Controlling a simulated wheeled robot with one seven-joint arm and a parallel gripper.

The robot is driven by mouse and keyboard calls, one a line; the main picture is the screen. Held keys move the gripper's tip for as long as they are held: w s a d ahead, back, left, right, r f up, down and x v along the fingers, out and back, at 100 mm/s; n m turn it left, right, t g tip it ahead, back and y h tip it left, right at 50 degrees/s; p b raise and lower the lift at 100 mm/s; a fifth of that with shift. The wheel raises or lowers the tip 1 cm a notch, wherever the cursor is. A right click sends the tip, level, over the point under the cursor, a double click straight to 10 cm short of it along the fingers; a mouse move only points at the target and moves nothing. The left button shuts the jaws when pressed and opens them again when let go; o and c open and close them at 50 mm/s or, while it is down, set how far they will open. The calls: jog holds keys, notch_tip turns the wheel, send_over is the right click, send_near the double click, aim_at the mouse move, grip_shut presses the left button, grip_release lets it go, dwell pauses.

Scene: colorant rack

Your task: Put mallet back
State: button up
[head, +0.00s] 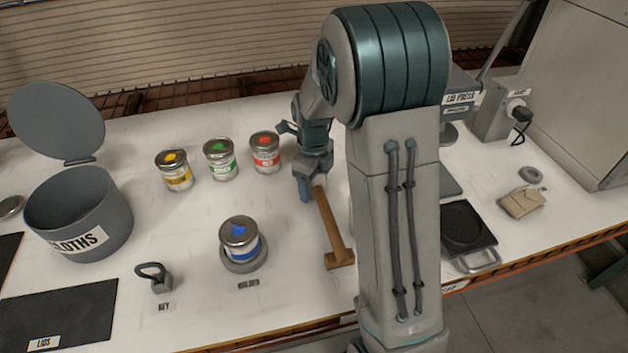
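The wooden mallet (328,222) shows right of the middle of the white table. Its handle points up the picture and its block head (340,259) is at the near end. My gripper (311,188) points down at the far end of the handle. One bluish finger shows just left of the handle end; the other finger is not clearly seen. I cannot tell whether the fingers grip the handle, or whether the mallet rests on the table or is raised. My arm hides the table just right of the mallet, and no place marked for the mallet is visible.
Three paint tins (221,160) stand left of my gripper. A blue-marked tin (239,236) sits on the holder (245,262) left of the mallet. A key tool (157,278) and a cloths bin (80,207) are farther left. A lid press (459,108) and a scale (467,230) stand right of my arm.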

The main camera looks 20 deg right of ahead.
notch_tip(320, 180, up, 12)
jog(key=shift+w+a+f, duration=0.1)
jog(key=shift+r, duration=0.25)
jog(key=shift+s+r+n, duration=0.2)
jog(key=shift+s+n, duration=0.2)
jog(key=shift+n, duration=0.1)
jog(key=s+n+t, duration=0.3)
jog(key=s+n, duration=1.7)
jog(key=n, duration=0.6)
jog(key=shift+s, duration=0.4)
